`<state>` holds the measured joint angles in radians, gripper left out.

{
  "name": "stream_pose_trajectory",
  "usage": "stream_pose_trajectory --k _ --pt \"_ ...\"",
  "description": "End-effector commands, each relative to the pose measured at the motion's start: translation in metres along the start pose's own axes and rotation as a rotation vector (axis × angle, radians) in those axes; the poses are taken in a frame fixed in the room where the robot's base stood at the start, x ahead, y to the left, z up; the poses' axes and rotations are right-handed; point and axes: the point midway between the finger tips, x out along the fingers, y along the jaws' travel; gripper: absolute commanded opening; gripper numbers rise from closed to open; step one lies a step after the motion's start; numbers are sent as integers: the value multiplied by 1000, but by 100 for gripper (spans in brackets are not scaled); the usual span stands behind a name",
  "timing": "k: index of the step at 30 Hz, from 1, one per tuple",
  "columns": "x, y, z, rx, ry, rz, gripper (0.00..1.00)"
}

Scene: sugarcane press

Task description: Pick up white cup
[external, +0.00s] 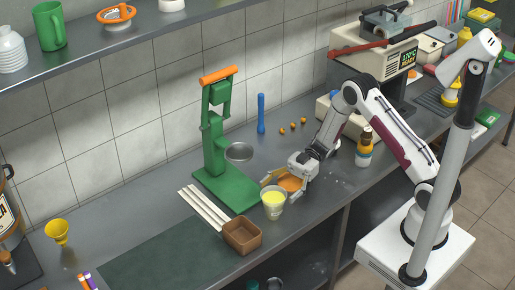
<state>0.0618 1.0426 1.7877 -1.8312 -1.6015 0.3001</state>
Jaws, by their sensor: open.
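A white cup (273,207) with yellow at its top stands upright on the grey counter, in front of the green press (221,150). My gripper (268,186) reaches in from the right, low over the counter, just behind the cup in the picture. It is open, with its fingers pointing left. An orange round item (290,184) shows at the gripper's fingers; I cannot tell whether they touch it. Whether the fingers touch the cup is also unclear.
A brown square box (242,236) and several pale sticks (203,208) lie left of the cup. The dark mat (165,258) is bare.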

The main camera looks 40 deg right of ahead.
Motion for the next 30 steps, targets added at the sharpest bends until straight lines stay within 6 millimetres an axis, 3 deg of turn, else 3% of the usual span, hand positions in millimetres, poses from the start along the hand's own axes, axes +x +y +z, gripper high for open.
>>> stream_pose_trajectory --k 9,25,26,30 --pt "29 0 1 1 0 -1 75" --pt "31 0 2 1 0 0 75" --pt "31 0 2 1 0 0 72" --pt "31 0 2 1 0 0 36"
